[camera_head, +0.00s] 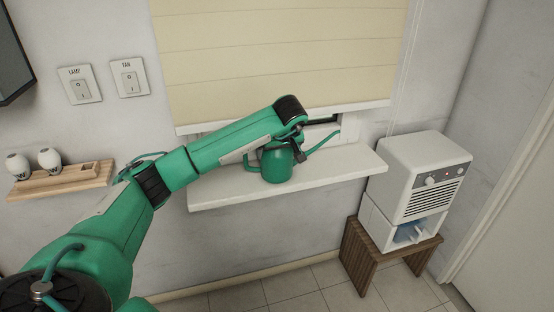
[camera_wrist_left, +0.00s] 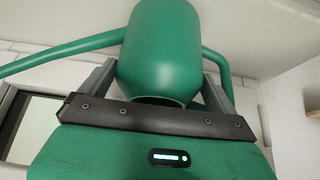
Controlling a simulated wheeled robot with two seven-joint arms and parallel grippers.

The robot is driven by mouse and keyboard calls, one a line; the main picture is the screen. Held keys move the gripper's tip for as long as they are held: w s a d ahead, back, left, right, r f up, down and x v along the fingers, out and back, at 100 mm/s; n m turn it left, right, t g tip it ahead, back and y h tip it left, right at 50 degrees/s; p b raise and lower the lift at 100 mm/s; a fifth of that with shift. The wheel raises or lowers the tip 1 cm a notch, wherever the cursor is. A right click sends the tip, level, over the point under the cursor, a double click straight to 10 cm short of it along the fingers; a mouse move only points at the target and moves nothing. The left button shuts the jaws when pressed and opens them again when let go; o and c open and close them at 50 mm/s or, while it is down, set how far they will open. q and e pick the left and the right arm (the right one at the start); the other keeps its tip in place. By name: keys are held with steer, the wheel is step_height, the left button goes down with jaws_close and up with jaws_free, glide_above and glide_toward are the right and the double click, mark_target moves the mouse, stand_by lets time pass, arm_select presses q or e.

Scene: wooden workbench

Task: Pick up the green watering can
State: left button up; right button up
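The green watering can (camera_head: 276,164) stands upright on the white windowsill, below the blind. Its thin spout reaches up to the right, and its handle is on the left side. My left gripper (camera_head: 299,148) is at the can's upper part, partly hidden by my arm. In the left wrist view the can's body (camera_wrist_left: 160,50) lies between the two fingers of my left gripper (camera_wrist_left: 158,75), one on each side. The can's round mouth faces the palm. The finger tips are partly hidden, and I cannot tell whether they press on the can. My right gripper is not in view.
The windowsill (camera_head: 335,167) is clear to the right of the can. A white appliance (camera_head: 422,180) stands on a wooden stool (camera_head: 362,258) at the right. A wooden shelf (camera_head: 62,184) with two white cups is on the left wall, below two switches.

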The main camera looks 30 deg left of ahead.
arm_select(q)
steer(key=shift+r, duration=0.1)
steer(key=c, duration=0.9)
steer(key=shift+b, duration=0.35)
